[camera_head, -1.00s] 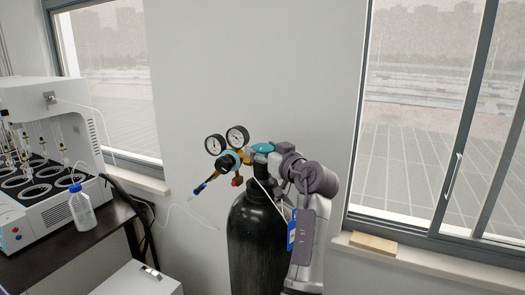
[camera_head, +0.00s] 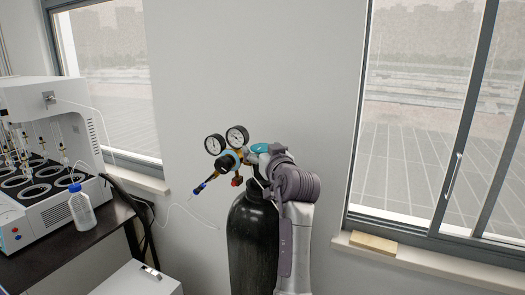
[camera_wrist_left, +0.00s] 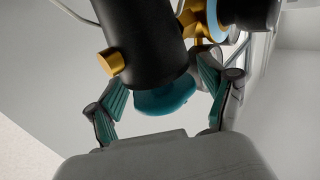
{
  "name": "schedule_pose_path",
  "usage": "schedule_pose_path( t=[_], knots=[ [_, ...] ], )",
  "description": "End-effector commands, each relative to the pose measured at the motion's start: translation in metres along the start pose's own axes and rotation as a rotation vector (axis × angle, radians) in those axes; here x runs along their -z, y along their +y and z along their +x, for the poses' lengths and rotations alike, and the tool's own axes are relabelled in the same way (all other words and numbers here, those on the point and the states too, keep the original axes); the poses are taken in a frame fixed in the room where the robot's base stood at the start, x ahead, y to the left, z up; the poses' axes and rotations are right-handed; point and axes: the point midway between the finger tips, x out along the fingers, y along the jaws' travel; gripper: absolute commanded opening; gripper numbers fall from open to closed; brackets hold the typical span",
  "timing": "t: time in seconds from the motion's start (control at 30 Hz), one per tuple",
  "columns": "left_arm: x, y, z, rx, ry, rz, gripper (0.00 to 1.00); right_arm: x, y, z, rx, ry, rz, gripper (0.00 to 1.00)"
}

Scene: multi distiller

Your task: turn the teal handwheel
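The teal handwheel (camera_head: 259,148) sits on top of the black gas cylinder (camera_head: 252,235), beside a regulator with two round gauges (camera_head: 237,137). My left gripper (camera_head: 268,157) is at the handwheel, coming from the right; my wrist hides part of both. In the left wrist view the handwheel (camera_wrist_left: 163,98) lies between the two fingers of my gripper (camera_wrist_left: 165,98), partly covered by a dark cylindrical part (camera_wrist_left: 145,45). The fingers stand apart, one on each side. A gap shows at the left finger; I cannot tell whether the right finger touches the wheel. My right gripper is not in view.
A white distiller (camera_head: 50,125) and a blue-capped bottle (camera_head: 82,208) stand on a dark table (camera_head: 75,245) at the left. A white box (camera_head: 138,280) is in front. A wooden block (camera_head: 373,243) lies on the right windowsill. A thin tube hangs from the regulator.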

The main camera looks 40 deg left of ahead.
Motion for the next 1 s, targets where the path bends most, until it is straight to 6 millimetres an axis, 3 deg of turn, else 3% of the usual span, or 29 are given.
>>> schedule_pose_path(
  t=[0.27, 0.7, 1.0],
  knots=[
    [0.000, 0.000, -0.002, 0.000, 0.001, 0.000, 0.82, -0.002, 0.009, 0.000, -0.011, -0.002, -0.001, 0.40],
    [-0.001, 0.001, -0.064, -0.001, -0.001, 0.000, 0.82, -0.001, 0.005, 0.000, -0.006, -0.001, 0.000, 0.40],
    [-0.001, 0.000, -0.075, 0.001, 0.000, 0.001, 0.82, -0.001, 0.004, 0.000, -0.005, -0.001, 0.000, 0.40]
  ],
)
